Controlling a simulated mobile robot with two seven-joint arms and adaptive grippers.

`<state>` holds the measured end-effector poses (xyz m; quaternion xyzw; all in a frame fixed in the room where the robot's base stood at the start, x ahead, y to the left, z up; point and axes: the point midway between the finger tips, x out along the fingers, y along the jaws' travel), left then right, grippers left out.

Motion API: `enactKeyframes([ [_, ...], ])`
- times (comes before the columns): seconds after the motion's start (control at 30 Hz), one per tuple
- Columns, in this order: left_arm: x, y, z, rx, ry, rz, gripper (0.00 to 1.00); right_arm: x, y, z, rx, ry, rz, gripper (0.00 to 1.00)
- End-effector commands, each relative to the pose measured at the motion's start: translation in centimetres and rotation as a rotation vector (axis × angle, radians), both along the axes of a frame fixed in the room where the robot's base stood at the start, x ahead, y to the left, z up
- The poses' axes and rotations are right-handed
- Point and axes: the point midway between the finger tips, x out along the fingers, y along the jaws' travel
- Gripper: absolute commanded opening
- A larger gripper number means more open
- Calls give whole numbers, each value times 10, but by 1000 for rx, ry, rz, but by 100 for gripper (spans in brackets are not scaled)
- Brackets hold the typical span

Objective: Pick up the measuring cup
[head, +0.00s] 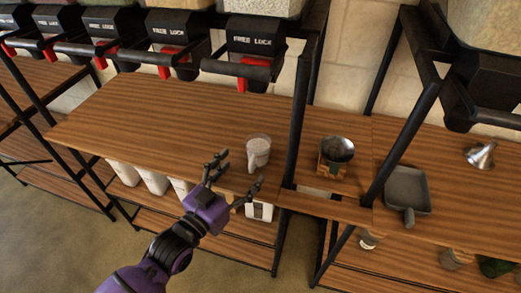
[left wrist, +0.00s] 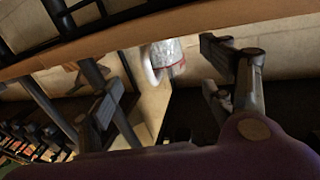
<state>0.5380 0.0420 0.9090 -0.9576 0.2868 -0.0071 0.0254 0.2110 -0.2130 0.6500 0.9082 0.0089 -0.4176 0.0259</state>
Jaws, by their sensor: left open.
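The measuring cup (head: 258,154) is a small whitish cup with a handle. It stands upright near the front edge of the wooden shelf (head: 185,125), left of a black post. In the left wrist view the cup (left wrist: 170,57) looks clear, with red markings and a white handle, and shows beyond the space between my fingers. My left gripper (head: 236,175), on a purple arm, is open and empty. It is in front of the cup, near the shelf edge, and appears apart from it. My right gripper is in neither view.
A metal bowl on a wooden stand (head: 336,152), a grey scoop (head: 406,190) and a metal funnel (head: 481,155) are to the right. Black posts (head: 298,115) divide the shelves. Dispensers (head: 252,45) hang above. The shelf left of the cup is clear.

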Motion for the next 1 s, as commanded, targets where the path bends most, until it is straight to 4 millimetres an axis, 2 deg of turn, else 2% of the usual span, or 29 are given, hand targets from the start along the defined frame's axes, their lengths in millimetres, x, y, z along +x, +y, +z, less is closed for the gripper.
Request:
enactKeyframes([
  [0.2,23,-13,2,-2,-3,0,74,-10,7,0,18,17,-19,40],
  [0.47,57,-30,2,-2,-3,0,74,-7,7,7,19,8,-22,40],
  [0.8,63,-34,0,-1,-1,0,74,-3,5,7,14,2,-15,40],
  [1.0,62,-34,0,-1,-1,0,48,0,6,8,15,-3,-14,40],
])
